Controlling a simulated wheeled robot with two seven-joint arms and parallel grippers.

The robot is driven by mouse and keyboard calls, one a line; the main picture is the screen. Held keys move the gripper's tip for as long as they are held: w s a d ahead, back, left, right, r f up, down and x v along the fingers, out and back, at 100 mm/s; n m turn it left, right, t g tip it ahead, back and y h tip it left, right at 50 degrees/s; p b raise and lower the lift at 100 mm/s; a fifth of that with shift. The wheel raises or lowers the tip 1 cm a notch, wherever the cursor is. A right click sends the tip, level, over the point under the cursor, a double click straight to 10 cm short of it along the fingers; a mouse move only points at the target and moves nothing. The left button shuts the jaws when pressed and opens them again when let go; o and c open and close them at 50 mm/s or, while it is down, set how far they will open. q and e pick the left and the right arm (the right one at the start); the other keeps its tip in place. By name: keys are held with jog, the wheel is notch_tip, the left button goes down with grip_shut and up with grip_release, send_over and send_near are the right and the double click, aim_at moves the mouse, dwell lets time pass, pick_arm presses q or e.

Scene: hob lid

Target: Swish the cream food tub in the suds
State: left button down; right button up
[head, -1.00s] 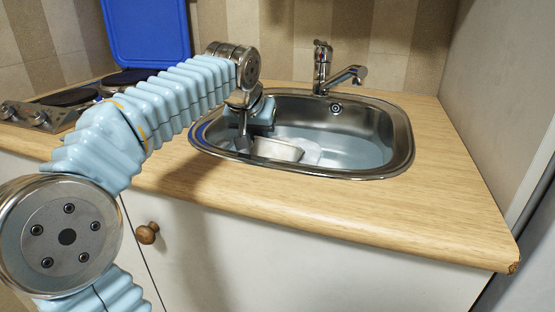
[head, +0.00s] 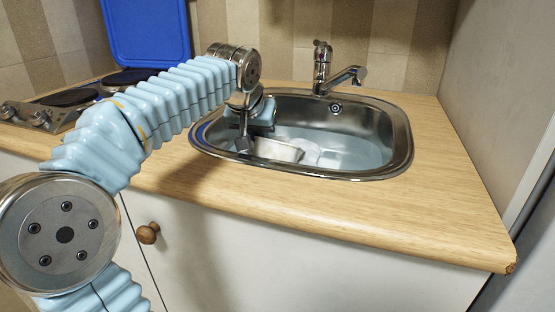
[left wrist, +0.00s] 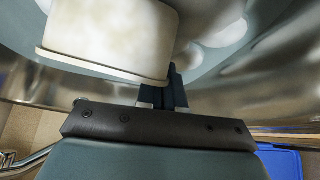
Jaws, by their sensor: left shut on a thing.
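The cream food tub (head: 278,150) is in the sink basin at its front left, low down at the water and suds (head: 325,157). My left gripper (head: 246,142) reaches down into the left side of the basin and is shut on the tub's edge. In the left wrist view the tub (left wrist: 110,35) fills the upper left, with its rim against the dark finger (left wrist: 172,88). White suds show beside it in that view. My right gripper is in neither view.
The steel sink (head: 402,150) is set in a wooden worktop (head: 440,215). A tap (head: 322,70) stands behind the basin. A hob with dark plates (head: 70,98) and a raised blue lid (head: 148,32) are at the left. The worktop's right side is clear.

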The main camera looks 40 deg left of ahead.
pick_arm(q)
jog(key=shift+w+d+f, duration=0.1)
jog(key=shift+w+d, duration=0.15)
jog(key=shift+d, duration=0.5)
jog(key=shift+w+d, duration=0.2)
jog(key=shift+d, duration=0.55)
jog(key=shift+s+a, duration=0.25)
jog(key=shift+a, duration=0.6)
jog(key=shift+s+a, duration=0.25)
jog(key=shift+a, duration=0.55)
jog(key=shift+p, duration=0.3)
notch_tip(320, 180, up, 18)
jog(key=p, duration=0.4)
jog(key=shift+r+p, duration=0.2)
jog(key=shift+p, duration=0.2)
